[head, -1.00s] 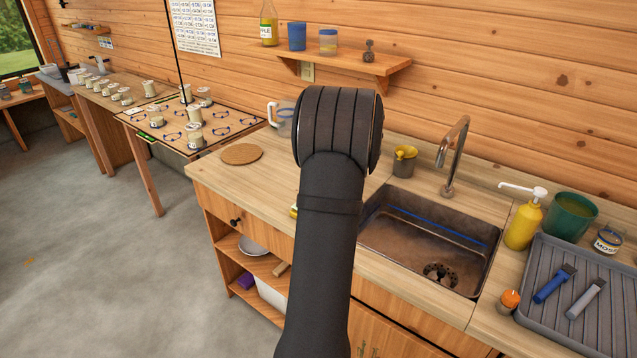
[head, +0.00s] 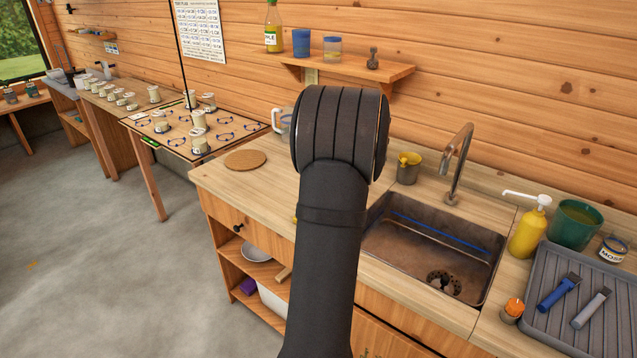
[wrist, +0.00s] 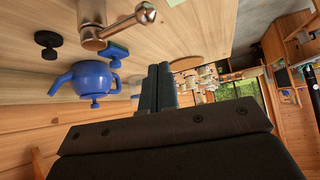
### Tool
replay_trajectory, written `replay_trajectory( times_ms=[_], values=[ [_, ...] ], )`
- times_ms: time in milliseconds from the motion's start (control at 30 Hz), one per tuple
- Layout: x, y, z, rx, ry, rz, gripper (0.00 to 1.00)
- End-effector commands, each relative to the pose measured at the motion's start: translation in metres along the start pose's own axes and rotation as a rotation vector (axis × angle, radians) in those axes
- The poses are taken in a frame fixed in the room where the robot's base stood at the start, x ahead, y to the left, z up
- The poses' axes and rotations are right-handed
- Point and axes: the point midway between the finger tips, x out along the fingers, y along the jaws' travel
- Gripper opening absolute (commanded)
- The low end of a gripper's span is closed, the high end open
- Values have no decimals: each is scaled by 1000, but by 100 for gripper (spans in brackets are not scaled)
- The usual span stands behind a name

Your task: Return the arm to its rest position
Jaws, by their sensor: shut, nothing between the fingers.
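My arm (head: 333,215) rises in the middle of the head view, with its thick dark joint over the counter left of the sink. My gripper is hidden behind the arm there. In the wrist view my gripper (wrist: 158,88) shows as two dark fingers, pressed together and empty. A blue teapot-like vessel (wrist: 90,78) is left of the fingers in the wrist view, apart from them.
The sink (head: 430,255) with its tall tap (head: 458,165) is right of my arm. A yellow pump bottle (head: 529,230), green pot (head: 575,224) and grey tray (head: 612,333) stand further right. A cork mat (head: 245,160) lies left. A shelf (head: 360,75) hangs above.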

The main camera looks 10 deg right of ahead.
Motion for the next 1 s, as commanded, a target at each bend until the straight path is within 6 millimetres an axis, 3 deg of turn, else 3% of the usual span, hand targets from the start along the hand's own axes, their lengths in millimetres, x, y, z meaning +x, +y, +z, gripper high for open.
replay_trajectory(
  times_ms=[33,200,433,767,1000],
  values=[
    [-12,2,-1,0,3,4,0],
    [-32,2,0,1,2,2,0],
    [-40,2,0,0,1,1,0],
    [-34,2,0,0,1,0,0],
    [1,0,0,-1,0,-2,0]
  ],
)
